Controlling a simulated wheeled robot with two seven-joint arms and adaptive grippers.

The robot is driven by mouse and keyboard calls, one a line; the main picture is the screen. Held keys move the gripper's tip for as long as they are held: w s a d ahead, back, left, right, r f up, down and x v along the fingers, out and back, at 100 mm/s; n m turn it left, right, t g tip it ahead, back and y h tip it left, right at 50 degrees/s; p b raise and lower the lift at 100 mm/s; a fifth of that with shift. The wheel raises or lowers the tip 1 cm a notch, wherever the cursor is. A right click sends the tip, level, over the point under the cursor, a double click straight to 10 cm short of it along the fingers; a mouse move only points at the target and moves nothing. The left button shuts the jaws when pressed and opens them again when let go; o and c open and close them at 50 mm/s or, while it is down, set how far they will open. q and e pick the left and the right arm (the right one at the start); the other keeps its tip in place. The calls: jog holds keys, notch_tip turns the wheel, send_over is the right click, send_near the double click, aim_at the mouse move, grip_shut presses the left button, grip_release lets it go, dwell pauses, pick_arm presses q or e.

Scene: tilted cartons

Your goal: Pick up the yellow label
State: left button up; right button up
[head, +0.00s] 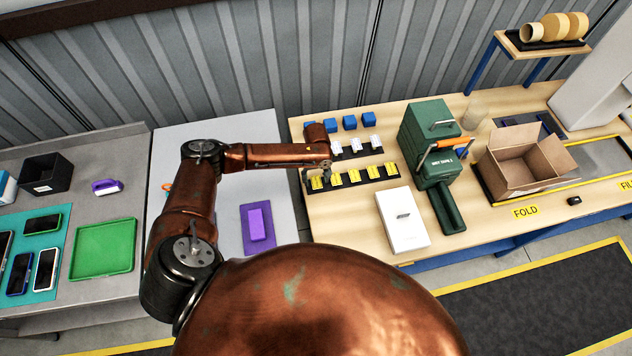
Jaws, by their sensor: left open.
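Several yellow labels (354,176) stand in a row on a black strip (363,184) on the wooden bench, left of the green machine. My left arm reaches in from the left over the bench. My left gripper (317,171) is open, at the left end of the row, just above or beside the leftmost labels. It partly covers that end, and I cannot tell whether it touches a label. No label is seen between its fingers. My right gripper is not in view.
Behind the labels are white pieces (355,145) on a black strip and several blue blocks (349,122). A white box (402,220) stands in front. The green machine (433,150) is to the right, then an open carton (525,160). A grey table with a purple tray (258,242) is at left.

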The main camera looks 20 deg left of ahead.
pick_arm(q)
jog(key=shift+f+p, duration=0.25)
jog(key=shift+p, duration=0.1)
dwell(0.7)
jog(key=shift+c, duration=0.2)
jog(key=c, duration=0.7)
jog(key=shift+c, duration=0.2)
